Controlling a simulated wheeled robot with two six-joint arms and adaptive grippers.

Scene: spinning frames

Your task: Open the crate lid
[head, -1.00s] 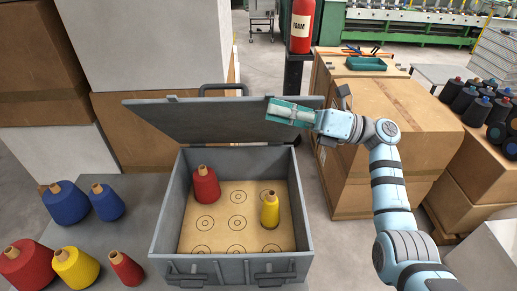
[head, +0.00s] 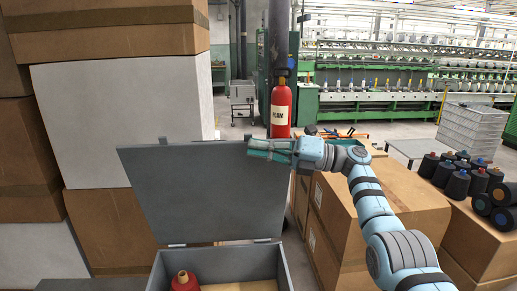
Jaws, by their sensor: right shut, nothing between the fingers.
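The grey crate (head: 225,262) stands at the bottom of the head view, with its front cut off by the frame. Its lid (head: 200,195) is raised on the hinges at the crate's back edge and shows its broad inner face. My right gripper (head: 252,149) is shut and empty. It lies across the lid's top right corner, overlapping the near face there; I cannot tell whether it touches. Inside the crate, the top of a red cone (head: 184,283) shows. My left gripper is not in view.
Stacked cartons (head: 110,55) stand behind and left of the crate. Brown cartons (head: 370,215) stand to the right, beneath my right arm. A red extinguisher (head: 281,108) is just behind the lid's top right corner. Dark cones (head: 455,180) stand farther right.

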